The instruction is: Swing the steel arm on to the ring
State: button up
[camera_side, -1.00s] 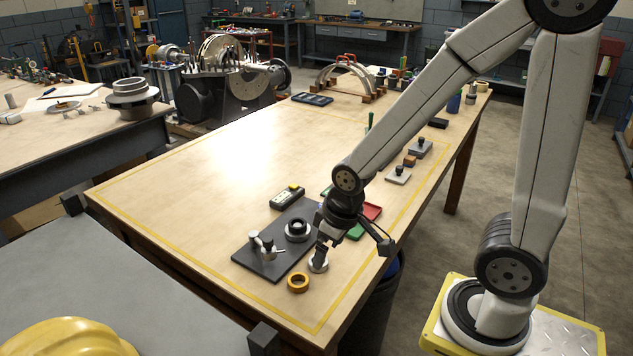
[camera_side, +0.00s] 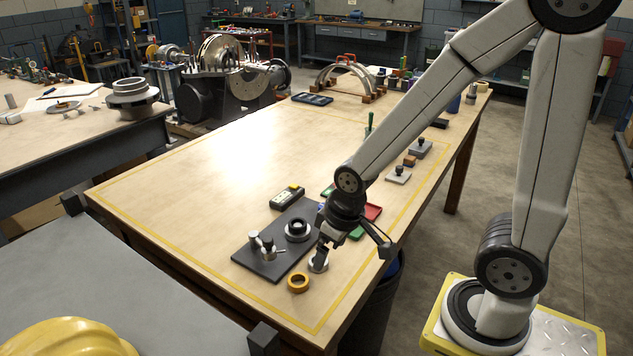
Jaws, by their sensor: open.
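A dark plate (camera_side: 279,262) lies on the wooden table near its front corner. On it stand silver posts with a small steel arm (camera_side: 269,249) and dark knobs. Beside them on the plate sits a round piece with a silver base ring (camera_side: 297,238) and a black top. The steel arm is apart from this ring, to its left. An orange ring (camera_side: 298,282) lies on the table off the plate's front edge. My gripper (camera_side: 322,258) is open, pointing down just above a small silver round part (camera_side: 318,266) right of the plate; I cannot tell whether they touch.
A black-and-yellow device (camera_side: 287,197) lies behind the plate. Grey blocks with black knobs (camera_side: 398,175) stand farther along the right edge. The table's left and middle are clear.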

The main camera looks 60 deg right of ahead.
jog(key=c, duration=0.4)
notch_tip(320, 180, up, 4)
jog(key=n+g, duration=0.3)
jog(key=n, duration=0.4)
send_over(267, 239)
jog(key=shift+r, duration=0.1)
jog(key=shift+s, duration=0.1)
jog(key=shift+f, duration=3.9)
grip_shut()
